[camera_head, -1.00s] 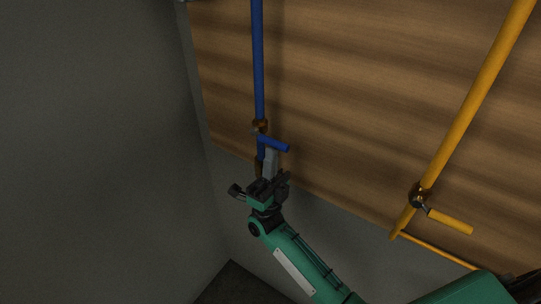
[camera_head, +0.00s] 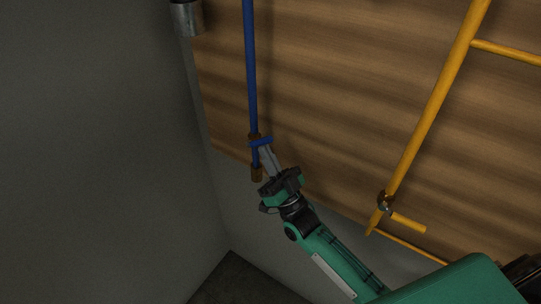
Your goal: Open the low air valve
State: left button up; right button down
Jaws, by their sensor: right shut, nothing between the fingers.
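The blue valve handle (camera_head: 261,142) sits low on the vertical blue pipe (camera_head: 250,70), at a brass-coloured fitting. It points a short way to the right and looks nearly level. My right gripper (camera_head: 264,151) is shut, with its fingertips just below the blue handle. I cannot tell whether they touch it. Its body partly covers the area right of the pipe's lower end. A yellow valve handle (camera_head: 408,222) is on the yellow pipe (camera_head: 432,110) to the right. My left gripper is not in view.
The pipes run along a wooden panel (camera_head: 330,90). A grey wall (camera_head: 90,150) stands close on the left, with a metal cylinder (camera_head: 187,17) at the top. A thin yellow branch pipe (camera_head: 410,247) runs at the lower right.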

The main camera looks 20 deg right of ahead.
aim_at(260, 141)
jog(key=r, duration=0.1)
jog(key=w+r, duration=0.1)
jog(key=a+r+g, duration=0.1)
jog(key=shift+w+r+n+y, duration=0.15)
jog(key=shift+n+y, duration=0.15)
jog(key=shift+w+a+r, duration=0.1)
jog(key=shift+w+r, duration=0.05)
jog(key=shift+r, duration=0.2)
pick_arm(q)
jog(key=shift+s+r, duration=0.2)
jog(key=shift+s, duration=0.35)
pick_arm(e)
jog(key=shift+w+a+r, duration=0.3)
jog(key=shift+w+r, duration=0.05)
jog(key=shift+w, duration=0.05)
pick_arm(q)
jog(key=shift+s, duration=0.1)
